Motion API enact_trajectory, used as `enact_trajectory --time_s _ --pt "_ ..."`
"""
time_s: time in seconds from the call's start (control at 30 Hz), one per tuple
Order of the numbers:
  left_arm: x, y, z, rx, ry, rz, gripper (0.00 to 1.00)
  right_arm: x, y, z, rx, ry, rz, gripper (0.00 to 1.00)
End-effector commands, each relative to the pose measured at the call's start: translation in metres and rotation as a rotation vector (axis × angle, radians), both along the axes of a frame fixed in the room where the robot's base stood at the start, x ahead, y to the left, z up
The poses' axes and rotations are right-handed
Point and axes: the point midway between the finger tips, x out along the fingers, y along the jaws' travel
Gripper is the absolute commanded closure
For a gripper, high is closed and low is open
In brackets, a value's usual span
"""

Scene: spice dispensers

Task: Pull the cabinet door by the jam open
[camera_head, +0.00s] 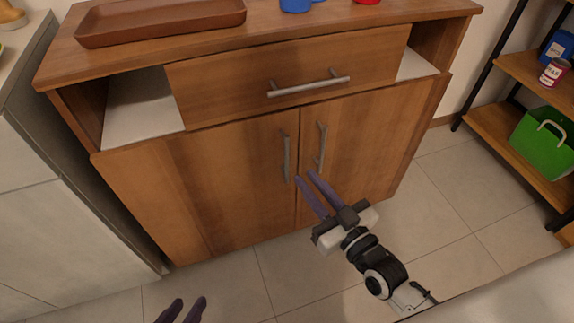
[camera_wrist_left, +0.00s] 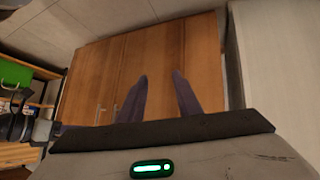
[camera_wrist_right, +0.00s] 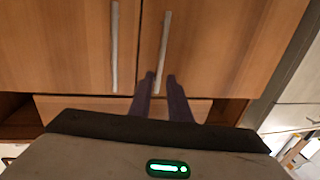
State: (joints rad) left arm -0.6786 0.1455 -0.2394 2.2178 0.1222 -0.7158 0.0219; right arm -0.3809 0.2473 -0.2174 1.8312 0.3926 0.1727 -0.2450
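The wooden cabinet has two closed doors, a left door (camera_head: 235,175) and a right door (camera_head: 355,135), with upright metal handles, left (camera_head: 286,158) and right (camera_head: 321,148). My right gripper (camera_head: 306,176) is open, its purple fingers in front of the doors near the lower handle ends. In the right wrist view, which looks upside down, the left door's handle (camera_wrist_right: 164,45) lines up between the fingertips; contact cannot be told. My left gripper (camera_head: 189,303) is open and empty, low in front of the cabinet. No jam label is readable; a red item (camera_head: 367,2) is partly visible on top.
A closed drawer (camera_head: 295,70) with a bar handle is above the doors. A brown tray (camera_head: 160,20) and blue item (camera_head: 295,4) are on top. A white counter stands left. A shelf with a green bin (camera_head: 545,140) and can (camera_head: 553,72) stands right. The floor in front is clear.

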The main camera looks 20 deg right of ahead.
Motion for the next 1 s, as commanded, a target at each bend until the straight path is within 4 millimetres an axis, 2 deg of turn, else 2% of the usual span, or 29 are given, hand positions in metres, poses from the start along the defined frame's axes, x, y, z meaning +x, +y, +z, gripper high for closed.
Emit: enact_trajectory --time_s 0.5,0.7,0.97,1.0 --pt "0.005 -0.012 -0.015 0.009 0.052 -0.063 0.69 0.082 0.020 0.000 0.002 -0.003 0.000 0.83" --pt "0.005 -0.014 -0.016 0.011 0.064 -0.076 0.69 0.096 0.023 0.001 0.001 -0.001 0.000 0.83" --pt "0.005 -0.015 -0.015 0.011 0.066 -0.077 0.69 0.096 0.023 0.001 0.000 0.000 0.000 0.83" --pt "0.005 -0.015 -0.015 0.011 0.066 -0.077 0.69 0.096 0.023 0.001 0.000 0.000 0.000 0.88"
